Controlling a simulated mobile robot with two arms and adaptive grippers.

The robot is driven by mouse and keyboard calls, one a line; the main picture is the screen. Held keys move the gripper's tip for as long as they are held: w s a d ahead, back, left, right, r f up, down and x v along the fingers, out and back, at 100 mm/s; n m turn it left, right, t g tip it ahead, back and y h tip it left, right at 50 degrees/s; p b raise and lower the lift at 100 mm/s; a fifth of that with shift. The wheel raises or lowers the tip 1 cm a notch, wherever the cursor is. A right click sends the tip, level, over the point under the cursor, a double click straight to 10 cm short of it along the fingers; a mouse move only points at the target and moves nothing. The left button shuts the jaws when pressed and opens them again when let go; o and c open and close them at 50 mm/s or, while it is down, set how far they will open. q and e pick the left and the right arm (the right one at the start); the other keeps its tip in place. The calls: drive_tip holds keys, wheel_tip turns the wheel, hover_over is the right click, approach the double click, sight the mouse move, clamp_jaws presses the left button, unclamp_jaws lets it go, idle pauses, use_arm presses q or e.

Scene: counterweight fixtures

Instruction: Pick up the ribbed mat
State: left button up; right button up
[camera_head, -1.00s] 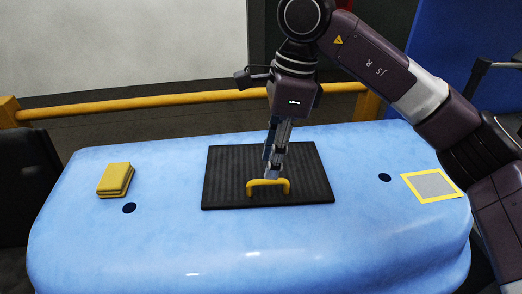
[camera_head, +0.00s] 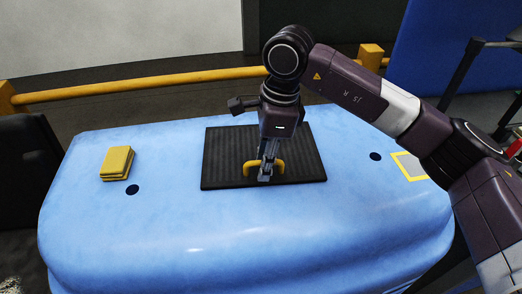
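The ribbed mat (camera_head: 222,158) is a dark, flat rectangle lying on the blue table, with a yellow arched handle (camera_head: 281,167) near its front edge. My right gripper (camera_head: 265,177) points down at the middle of the handle, and its fingertips cover that part of the arch. The fingers look close together, but whether they are clamped on the handle cannot be told. The mat appears to lie flat on the table. My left gripper is not in view.
The rounded blue table (camera_head: 230,230) is bare in front of the mat. A stack of yellow pads (camera_head: 116,162) lies at the left near a dark hole (camera_head: 132,190). A yellow-bordered grey square (camera_head: 408,166) lies at the right, partly behind my arm. A yellow rail (camera_head: 150,87) runs behind.

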clamp_jaws()
drive_tip(key=shift+w+r, duration=0.1)
